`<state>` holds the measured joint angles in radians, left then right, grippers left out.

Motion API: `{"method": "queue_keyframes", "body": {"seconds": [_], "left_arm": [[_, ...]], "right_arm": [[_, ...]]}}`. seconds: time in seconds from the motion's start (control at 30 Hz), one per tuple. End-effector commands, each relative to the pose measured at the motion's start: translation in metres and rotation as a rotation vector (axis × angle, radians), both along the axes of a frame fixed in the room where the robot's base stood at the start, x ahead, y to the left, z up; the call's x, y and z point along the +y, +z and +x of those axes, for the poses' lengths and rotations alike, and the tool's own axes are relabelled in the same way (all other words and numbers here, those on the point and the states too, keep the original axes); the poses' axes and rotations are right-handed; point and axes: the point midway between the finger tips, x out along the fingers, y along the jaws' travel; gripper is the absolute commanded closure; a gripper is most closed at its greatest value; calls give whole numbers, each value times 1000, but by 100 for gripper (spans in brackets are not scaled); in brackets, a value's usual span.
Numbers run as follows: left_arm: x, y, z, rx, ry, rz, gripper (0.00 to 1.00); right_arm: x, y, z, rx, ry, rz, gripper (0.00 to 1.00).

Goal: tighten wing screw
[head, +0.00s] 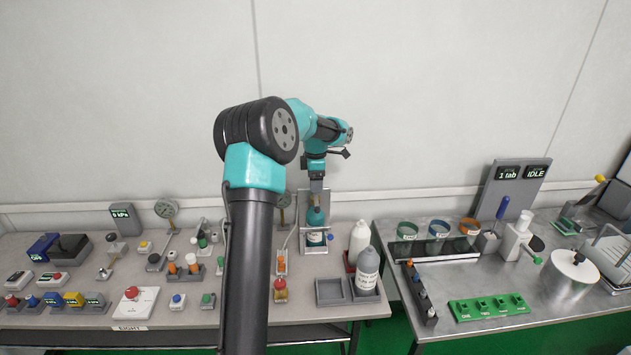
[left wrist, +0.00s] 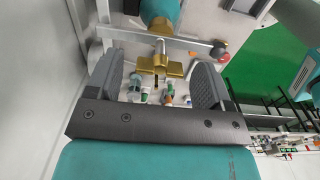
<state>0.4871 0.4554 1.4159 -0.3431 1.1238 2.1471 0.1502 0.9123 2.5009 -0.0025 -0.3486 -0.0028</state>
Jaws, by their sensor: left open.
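A brass wing screw (left wrist: 160,64) shows in the left wrist view, between the two dark finger pads of my left gripper (left wrist: 158,76). The gripper is open, with a visible gap on each side of the screw's wings. In the head view my left gripper (head: 316,183) points down over a teal bottle-shaped body (head: 315,217) on a metal stand (head: 302,238) at the back of the bench. The wing screw is too small to make out there. My right gripper is not in view.
In the head view two pale bottles (head: 367,270) and an empty grey tray (head: 330,291) stand right of the stand. Gauges and small testers crowd the left; a second bench (head: 460,280) is on the right.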

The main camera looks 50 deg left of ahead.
Motion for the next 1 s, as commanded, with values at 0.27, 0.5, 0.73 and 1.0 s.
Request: {"method": "queue_keyframes", "body": {"seconds": [0.27, 0.5, 0.73, 1.0], "left_arm": [[0, -1, 0, 0, 0, 0, 28], [0, 0, 0, 0, 0, 0, 51], [0, 0, 0, 0, 0, 0, 73], [0, 0, 0, 0, -16, 0, 75]], "right_arm": [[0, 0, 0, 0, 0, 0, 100], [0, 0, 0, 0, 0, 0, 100], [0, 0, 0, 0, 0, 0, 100], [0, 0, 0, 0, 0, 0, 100]]}}
